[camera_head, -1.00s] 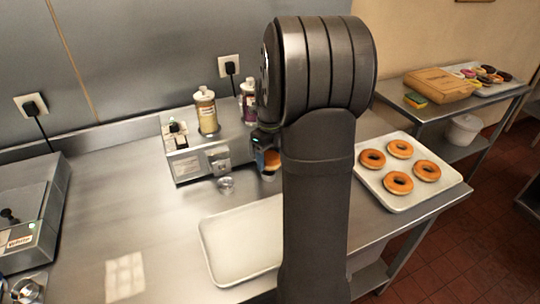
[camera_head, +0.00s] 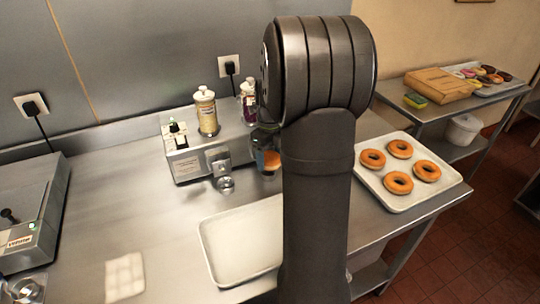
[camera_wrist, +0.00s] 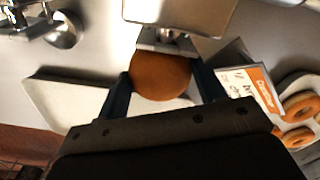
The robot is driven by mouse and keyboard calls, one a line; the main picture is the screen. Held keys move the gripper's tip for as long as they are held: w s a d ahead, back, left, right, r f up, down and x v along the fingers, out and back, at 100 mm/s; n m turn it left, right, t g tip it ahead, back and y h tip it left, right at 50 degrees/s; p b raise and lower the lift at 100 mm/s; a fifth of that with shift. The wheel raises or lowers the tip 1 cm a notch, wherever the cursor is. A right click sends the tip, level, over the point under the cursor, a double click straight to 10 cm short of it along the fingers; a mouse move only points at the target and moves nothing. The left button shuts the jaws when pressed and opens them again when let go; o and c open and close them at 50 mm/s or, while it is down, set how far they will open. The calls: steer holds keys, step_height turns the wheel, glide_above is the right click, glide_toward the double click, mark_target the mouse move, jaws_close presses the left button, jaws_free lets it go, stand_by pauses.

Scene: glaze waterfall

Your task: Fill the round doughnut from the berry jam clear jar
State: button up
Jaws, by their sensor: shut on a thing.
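My gripper (camera_wrist: 160,90) is shut on a plain brown round doughnut (camera_wrist: 160,75), with a dark blue finger on each side. The doughnut also shows in the head view (camera_head: 272,160), beside the filling machine (camera_head: 188,160). In the wrist view a metal nozzle fitting (camera_wrist: 165,40) is at the doughnut's far edge; whether it enters the dough cannot be told. A clear jar with dark purple filling (camera_head: 249,101) stands on the machine, partly hidden by my arm. A clear jar with yellowish filling (camera_head: 206,112) stands to its left.
An empty pale tray (camera_head: 225,262) lies in front. A tray (camera_head: 408,203) of ring doughnuts is at right. A scale-like device (camera_head: 28,220) stands at left. My arm blocks the middle.

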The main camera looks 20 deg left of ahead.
steer(key=shift+s+d, duration=0.55)
stand_by(1.1)
steer(key=shift+s+d, duration=1.4)
steer(key=shift+s, duration=0.05)
steer(key=r, duration=0.1)
steer(key=s+d+r, duration=0.1)
steer(key=r, duration=0.2)
steer(key=shift+s+d, duration=0.2)
